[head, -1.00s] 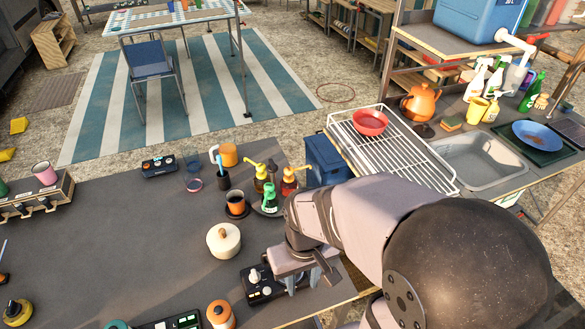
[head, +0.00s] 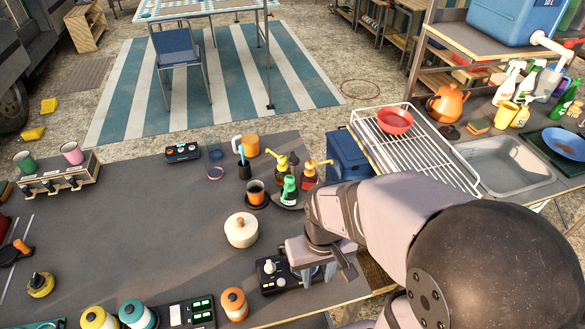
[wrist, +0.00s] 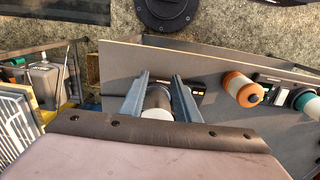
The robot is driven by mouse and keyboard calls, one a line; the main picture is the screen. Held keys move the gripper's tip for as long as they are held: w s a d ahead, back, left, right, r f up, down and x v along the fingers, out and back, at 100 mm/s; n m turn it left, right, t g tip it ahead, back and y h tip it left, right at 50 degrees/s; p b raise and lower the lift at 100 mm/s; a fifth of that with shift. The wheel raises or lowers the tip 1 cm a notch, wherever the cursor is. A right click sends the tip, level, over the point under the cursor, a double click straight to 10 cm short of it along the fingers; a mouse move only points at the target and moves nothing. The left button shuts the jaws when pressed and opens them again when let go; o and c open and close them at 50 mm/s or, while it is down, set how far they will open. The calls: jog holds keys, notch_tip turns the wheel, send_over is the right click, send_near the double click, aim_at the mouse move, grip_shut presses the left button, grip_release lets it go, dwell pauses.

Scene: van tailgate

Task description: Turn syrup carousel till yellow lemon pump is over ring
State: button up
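The syrup carousel stands near the table's right side in the head view, its base mostly hidden. It holds a bottle with a yellow pump (head: 281,163) at the back left, a red bottle with an orange pump (head: 310,175) at the right and a green bottle (head: 289,189) in front. An orange-and-dark cup (head: 255,193) stands on a dark round base just left of them. A small ring (head: 215,173) lies farther left; I cannot tell if it is the task's ring. My gripper (wrist: 163,78) is open, its fingers either side of a pale cylinder (wrist: 158,104); contact is unclear.
A black control box (head: 279,279) with a white knob is beside my gripper. A cream lidded pot (head: 241,230) and an orange-lidded jar (head: 233,304) stand nearby. A blue bin (head: 348,154) and dish rack (head: 418,150) are beyond the table's right edge. The table's middle left is clear.

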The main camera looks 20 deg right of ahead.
jog(key=t+b, duration=0.9)
jog(key=t, duration=0.9)
send_near(292, 152)
jog(key=shift+w+f, duration=0.1)
jog(key=shift+f, duration=0.4)
jog(key=shift+r, duration=0.3)
jog(key=shift+w+p, duration=1.65)
jog(key=shift+w, duration=4.35)
